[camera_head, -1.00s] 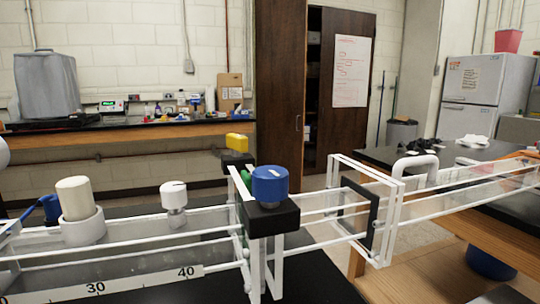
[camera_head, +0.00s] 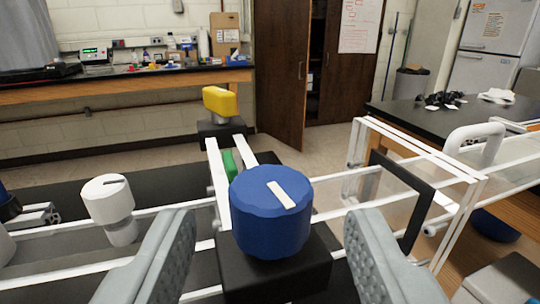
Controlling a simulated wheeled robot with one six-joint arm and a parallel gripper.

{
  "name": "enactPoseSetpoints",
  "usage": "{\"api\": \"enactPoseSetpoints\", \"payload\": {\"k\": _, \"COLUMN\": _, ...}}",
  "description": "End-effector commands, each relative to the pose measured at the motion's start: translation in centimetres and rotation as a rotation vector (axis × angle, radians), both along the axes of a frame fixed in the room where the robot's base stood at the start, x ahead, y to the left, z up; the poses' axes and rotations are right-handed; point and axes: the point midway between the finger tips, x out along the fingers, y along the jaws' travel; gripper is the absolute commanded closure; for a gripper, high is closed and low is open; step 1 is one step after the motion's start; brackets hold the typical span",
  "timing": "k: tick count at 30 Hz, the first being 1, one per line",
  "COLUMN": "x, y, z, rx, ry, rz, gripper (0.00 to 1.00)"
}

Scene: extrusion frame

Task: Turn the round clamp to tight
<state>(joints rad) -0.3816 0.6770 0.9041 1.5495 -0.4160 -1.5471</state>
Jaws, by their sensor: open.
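The round clamp looks to be the blue knob (camera_head: 270,218) with a white pointer line on its top. The line is tilted, running from upper left to lower right. The knob sits on a black block (camera_head: 275,272) on the white frame. My gripper (camera_head: 271,228) is open, with one grey finger at the left and one at the right of the knob. The fingers are in front of it in the picture and I see no contact. I cannot tell their exact depth relative to the knob.
A yellow handle (camera_head: 220,101) on a black block stands behind, with a green part (camera_head: 229,162) between. A white knob (camera_head: 108,200) is at left. A dark-edged panel (camera_head: 410,205) and white frame bars are at right. A bench (camera_head: 120,85) runs along the back wall.

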Motion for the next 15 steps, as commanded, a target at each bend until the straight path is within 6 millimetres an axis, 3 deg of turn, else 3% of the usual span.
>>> {"api": "enactPoseSetpoints", "payload": {"k": 6, "x": 2.3, "y": -0.1, "z": -0.1, "rx": 0.001, "ry": 0.000, "rz": -0.001, "gripper": 0.49}}
{"api": "enactPoseSetpoints", "payload": {"k": 15, "x": 3.6, "y": -0.1, "z": 0.0, "rx": 0.001, "ry": 0.000, "rz": 0.001, "gripper": 0.49}}
